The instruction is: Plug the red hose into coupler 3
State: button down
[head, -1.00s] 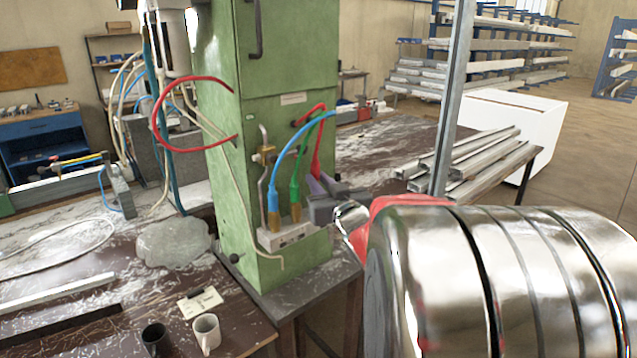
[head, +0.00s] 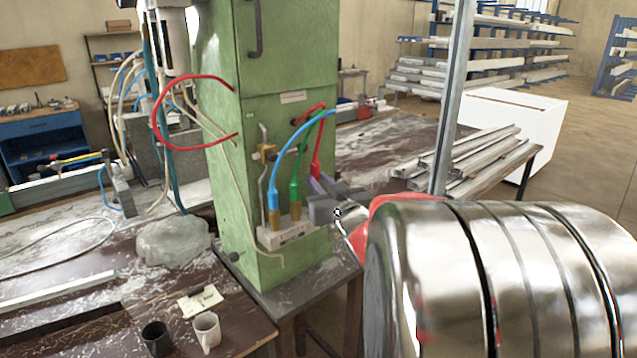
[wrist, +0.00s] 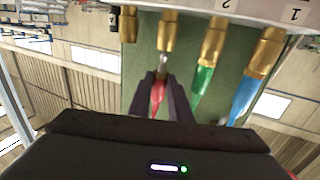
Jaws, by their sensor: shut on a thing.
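My gripper (wrist: 161,80) is shut on the red hose (wrist: 157,97), just behind its silver plug. The plug tip meets the mouth of a brass coupler (wrist: 168,32) in the wrist view; I cannot tell whether it is inside. This coupler sits beside the one marked 2, on the side away from 1; its own number is not visible. The green hose (wrist: 203,82) is on coupler 2 and the blue hose (wrist: 243,98) on coupler 1. In the head view my gripper (head: 314,186) is right of the coupler block (head: 286,237), with the red hose (head: 316,150) rising from it.
Another brass coupler (wrist: 128,24) stands close beside the held plug. The green machine column (head: 225,215) rises directly behind the hoses. A steel upright (head: 452,100) stands right of my gripper. A white mug (head: 207,332) and a dark mug (head: 156,338) are on the bench at lower left.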

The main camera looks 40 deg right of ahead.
jog(key=shift+f, duration=1.8)
dwell(2.9)
jog(key=c, duration=1.6)
grip_release()
jog(key=shift+r, duration=0.1)
jog(key=shift+o, duration=0.2)
jog(key=shift+s, duration=0.15)
jog(key=v, duration=0.8)
jog(key=shift+s, duration=0.35)
